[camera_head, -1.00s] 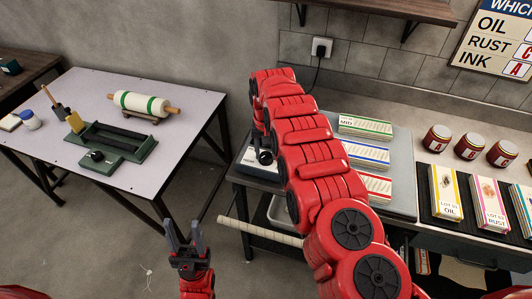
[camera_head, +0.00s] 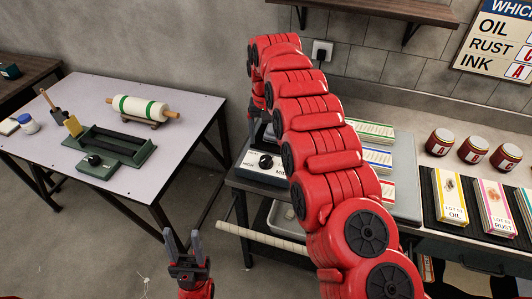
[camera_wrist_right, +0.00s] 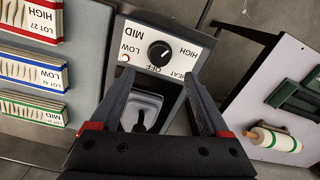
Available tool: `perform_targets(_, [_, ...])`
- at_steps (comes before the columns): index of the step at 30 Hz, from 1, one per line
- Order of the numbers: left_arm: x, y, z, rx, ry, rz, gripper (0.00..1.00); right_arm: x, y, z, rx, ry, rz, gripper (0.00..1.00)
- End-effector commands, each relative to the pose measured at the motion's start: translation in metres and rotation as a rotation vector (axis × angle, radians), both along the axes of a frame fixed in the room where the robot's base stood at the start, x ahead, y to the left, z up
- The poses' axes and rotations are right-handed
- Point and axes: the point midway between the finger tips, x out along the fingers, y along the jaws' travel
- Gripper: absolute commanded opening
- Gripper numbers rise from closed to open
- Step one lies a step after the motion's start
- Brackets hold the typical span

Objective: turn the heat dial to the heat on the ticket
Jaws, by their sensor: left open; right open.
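The heat dial (camera_head: 266,161) is a round black knob on a white panel marked OFF, LOW, MID and HIGH. In the right wrist view the dial (camera_wrist_right: 159,53) shows a small white mark; I cannot tell its exact setting. My right gripper (camera_wrist_right: 159,76) is open and empty, its fingers apart on the near side of the dial, not gripping it. In the head view my right arm hides most of that gripper. Tickets on the cloth stacks include a red-edged one reading HIGH (camera_wrist_right: 38,14) and a blue-edged one reading LOW (camera_wrist_right: 52,73). My left gripper (camera_head: 184,240) is open and empty.
A pale table (camera_head: 195,105) at left holds a rolling pin (camera_head: 145,107) and a green frame. A grey tray lies below the dial unit. Red jars (camera_head: 473,149) and lot boxes (camera_head: 450,195) stand at right.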

Motion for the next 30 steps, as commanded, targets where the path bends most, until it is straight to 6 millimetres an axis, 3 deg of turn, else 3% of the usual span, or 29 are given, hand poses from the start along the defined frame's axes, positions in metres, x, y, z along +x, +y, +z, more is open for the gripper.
perform_targets(8, [0.0, 0.0, 0.002, 0.0, 0.0, 0.0, 0.5, 0.001, -0.002, 0.035, 0.001, -0.003, -0.002, 0.8])
perform_targets(10, [0.0, 0.0, 0.025, 0.0, 0.0, 0.0, 0.5, 0.0, -0.001, 0.058, 0.0, -0.001, -0.001, 0.8])
perform_targets(15, [0.0, 0.0, 0.049, 0.0, 0.0, 0.0, 0.5, 0.0, -0.001, 0.081, 0.0, 0.001, -0.003, 0.8])
perform_targets(21, [0.0, 0.0, 0.061, 0.0, 0.0, 0.0, 0.5, 0.0, -0.001, 0.092, -0.001, 0.001, -0.002, 0.8])
perform_targets(30, [0.0, 0.0, 0.06, 0.0, 0.0, 0.0, 0.5, 0.0, -0.001, 0.092, 0.0, 0.001, -0.002, 0.8])
